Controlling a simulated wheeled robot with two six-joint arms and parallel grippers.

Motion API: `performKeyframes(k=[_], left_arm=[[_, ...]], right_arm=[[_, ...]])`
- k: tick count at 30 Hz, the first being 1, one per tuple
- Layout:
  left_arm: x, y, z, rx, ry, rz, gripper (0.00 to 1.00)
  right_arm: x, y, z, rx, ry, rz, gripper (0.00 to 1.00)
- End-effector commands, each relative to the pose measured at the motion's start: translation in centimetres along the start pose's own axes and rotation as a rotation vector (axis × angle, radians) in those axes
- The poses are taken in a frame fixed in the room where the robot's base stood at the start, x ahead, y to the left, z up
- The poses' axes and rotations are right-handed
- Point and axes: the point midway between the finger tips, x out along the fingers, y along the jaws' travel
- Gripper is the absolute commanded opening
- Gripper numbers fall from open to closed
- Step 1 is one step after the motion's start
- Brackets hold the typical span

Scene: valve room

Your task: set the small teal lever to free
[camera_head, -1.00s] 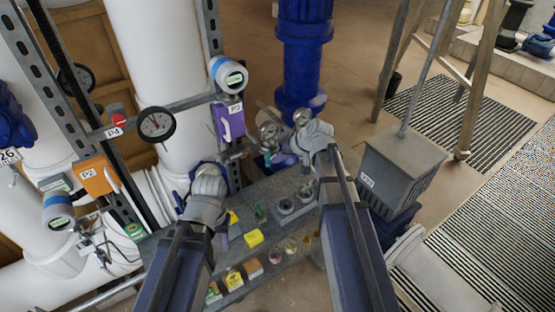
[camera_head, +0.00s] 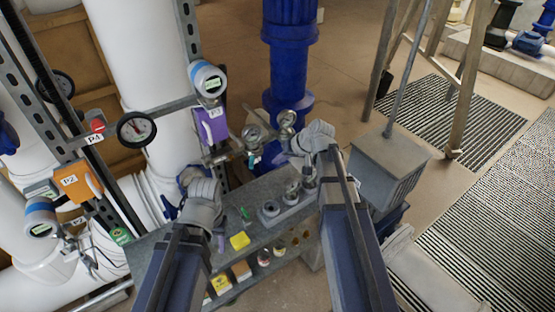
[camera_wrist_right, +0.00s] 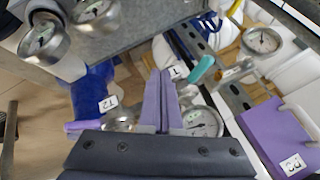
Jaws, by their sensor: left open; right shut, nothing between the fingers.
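The small teal lever (camera_head: 252,160) sits among the pipe fittings below the two small gauges in the head view. In the right wrist view the teal lever (camera_wrist_right: 201,69) is a short tilted handle, a little right of my fingertips, with a gap in the picture. Depth between them is unclear. My right gripper (camera_wrist_right: 161,76) has its purple fingers shut together with nothing between them. In the head view the right gripper (camera_head: 284,158) is just right of the lever. My left gripper (camera_head: 200,190) is open, lower left of the lever, its fingers partly hidden by the hand.
A purple box (camera_head: 211,125) is left of the lever; an orange box (camera_head: 74,181) is further left. Two small gauges (camera_head: 287,119) and a blue pipe (camera_head: 290,60) stand close by. A grey bench (camera_head: 262,235) with small items lies below. A grey box (camera_head: 390,165) is right of my right arm.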

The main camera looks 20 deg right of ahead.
Motion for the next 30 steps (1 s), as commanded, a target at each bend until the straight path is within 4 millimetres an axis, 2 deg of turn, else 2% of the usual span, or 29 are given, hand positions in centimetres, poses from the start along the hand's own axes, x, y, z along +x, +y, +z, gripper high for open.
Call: performKeyframes(k=[1, 5, 16, 21, 30], left_arm=[[-1.0, -0.1, 0.1, -0.001, 0.0, 0.0, 0.5], [-2.3, -0.2, 0.1, -0.004, 0.0, 0.001, 0.5], [-7.1, -0.7, 0.5, -0.004, -0.002, 0.001, 0.5], [-7.7, -0.7, 0.5, -0.003, -0.002, 0.001, 0.5], [-7.4, -0.7, 0.5, -0.003, -0.002, 0.001, 0.5]], right_arm=[[-1.1, -0.3, -0.1, 0.001, 0.001, 0.0, 0.0], [-2.7, -0.3, -0.1, 0.001, 0.001, 0.001, 0.0], [-8.7, -0.6, 0.1, 0.001, 0.001, 0.001, 0.0], [-9.6, -0.5, 0.3, 0.0, 0.0, 0.001, 0.0], [-9.3, -0.5, 0.5, -0.002, -0.004, 0.001, 0.0]])
